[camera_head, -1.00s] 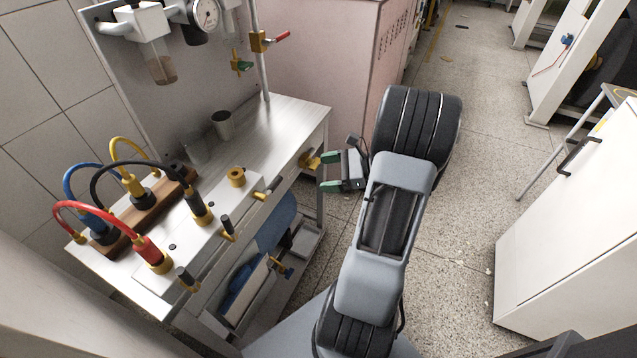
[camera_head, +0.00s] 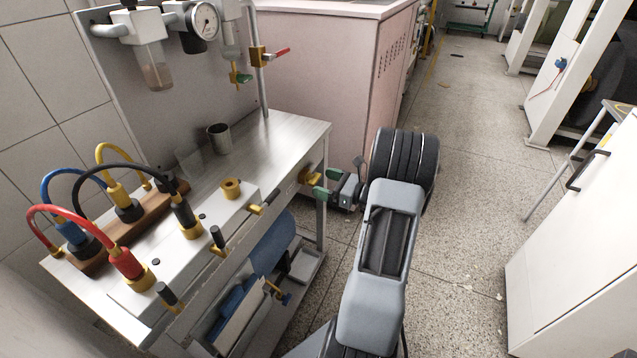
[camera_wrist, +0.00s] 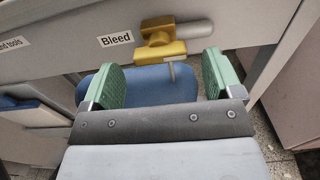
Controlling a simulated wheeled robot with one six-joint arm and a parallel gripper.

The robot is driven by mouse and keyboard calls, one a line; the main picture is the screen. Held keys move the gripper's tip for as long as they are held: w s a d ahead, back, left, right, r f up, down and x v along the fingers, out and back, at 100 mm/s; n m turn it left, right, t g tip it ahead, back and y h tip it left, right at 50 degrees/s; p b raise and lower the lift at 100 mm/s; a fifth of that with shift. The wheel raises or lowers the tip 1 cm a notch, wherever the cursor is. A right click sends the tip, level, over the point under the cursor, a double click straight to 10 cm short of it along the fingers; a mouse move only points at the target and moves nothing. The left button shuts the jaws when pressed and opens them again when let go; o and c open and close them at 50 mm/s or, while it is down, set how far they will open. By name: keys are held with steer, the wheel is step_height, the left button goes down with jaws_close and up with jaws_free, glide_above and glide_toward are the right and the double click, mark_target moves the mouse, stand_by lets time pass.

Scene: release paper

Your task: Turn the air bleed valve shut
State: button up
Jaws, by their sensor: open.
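The air bleed valve is a brass fitting with a flat brass handle (camera_wrist: 163,42) on the bench's front panel, right of a "Bleed" label (camera_wrist: 115,39) in the wrist view. In the head view the brass valve (camera_head: 309,177) sits at the bench's right front edge. My gripper (camera_wrist: 163,80) is open and empty, with green pads on both fingers. In the wrist view the fingers stand left and right below the handle, apart from it. In the head view my gripper (camera_head: 327,184) is just right of the valve; the exact gap is hard to tell.
The metal bench (camera_head: 270,133) carries coloured hoses, a brass ring fitting (camera_head: 232,188) and a metal cup (camera_head: 218,138). More brass handles stick out along its front. A blue object (camera_wrist: 150,85) lies below the valve. Open floor (camera_head: 470,200) lies to the right.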

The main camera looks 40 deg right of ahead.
mark_target(313, 179)
steer(key=shift+x, duration=1.4)
steer(key=shift+c, duration=0.2)
steer(key=c, duration=0.9)
